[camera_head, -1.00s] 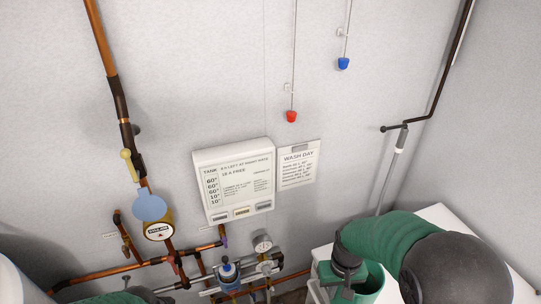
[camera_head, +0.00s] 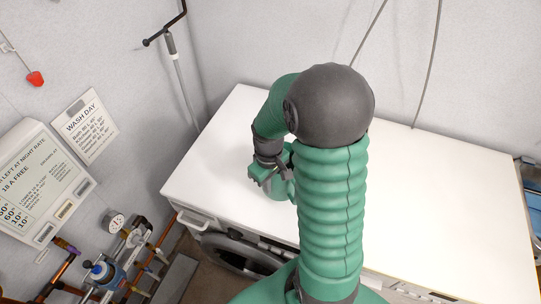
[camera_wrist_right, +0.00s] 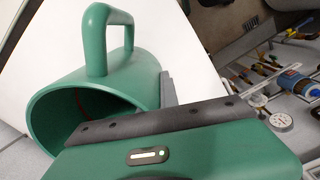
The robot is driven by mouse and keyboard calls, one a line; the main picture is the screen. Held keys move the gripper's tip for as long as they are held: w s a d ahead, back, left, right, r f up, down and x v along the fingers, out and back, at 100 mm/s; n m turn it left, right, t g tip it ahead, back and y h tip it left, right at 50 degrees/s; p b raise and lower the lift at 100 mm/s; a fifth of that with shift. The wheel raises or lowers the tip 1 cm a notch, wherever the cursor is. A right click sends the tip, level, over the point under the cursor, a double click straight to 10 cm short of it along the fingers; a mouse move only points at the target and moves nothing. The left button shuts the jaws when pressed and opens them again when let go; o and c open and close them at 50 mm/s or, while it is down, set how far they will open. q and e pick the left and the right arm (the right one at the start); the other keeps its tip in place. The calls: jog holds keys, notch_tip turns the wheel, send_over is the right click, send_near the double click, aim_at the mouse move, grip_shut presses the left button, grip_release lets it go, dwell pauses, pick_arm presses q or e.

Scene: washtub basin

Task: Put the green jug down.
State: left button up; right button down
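The green jug (camera_head: 282,190) is over the white worktop (camera_head: 215,150), mostly hidden behind my right arm in the head view. The wrist view shows its open mouth, round side and looped handle (camera_wrist_right: 96,40). My right gripper (camera_head: 267,172) is at the jug's rim. One grey finger (camera_wrist_right: 168,90) lies along the jug's outer wall near the middle of the gripper; the other finger is hidden. The gripper looks closed on the wall. Whether the jug's base touches the worktop cannot be told. My left gripper is not in view.
The worktop is bare to the right of my arm. A dark round-doored machine (camera_head: 240,254) is below its front edge. Pipes and a gauge (camera_head: 114,222) are at the lower left. A hanging pipe (camera_head: 180,75) runs down the wall behind.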

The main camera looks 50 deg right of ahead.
jog(key=w+d+f+p, duration=0.1)
jog(key=w+d, duration=0.1)
jog(key=d, duration=0.1)
jog(key=w+d+f+p, duration=0.1)
jog(key=w+d+f, duration=0.1)
jog(key=w+d, duration=0.1)
jog(key=w+d+f+p, duration=0.1)
jog(key=w+d, duration=0.2)
jog(key=shift+d+f, duration=0.15)
jog(key=shift+d, duration=0.2)
jog(key=shift+f, duration=0.25)
jog(key=shift+w+a, duration=0.1)
jog(key=shift+a, duration=0.1)
jog(key=shift+f, duration=0.1)
jog(key=c, duration=1.6)
grip_release()
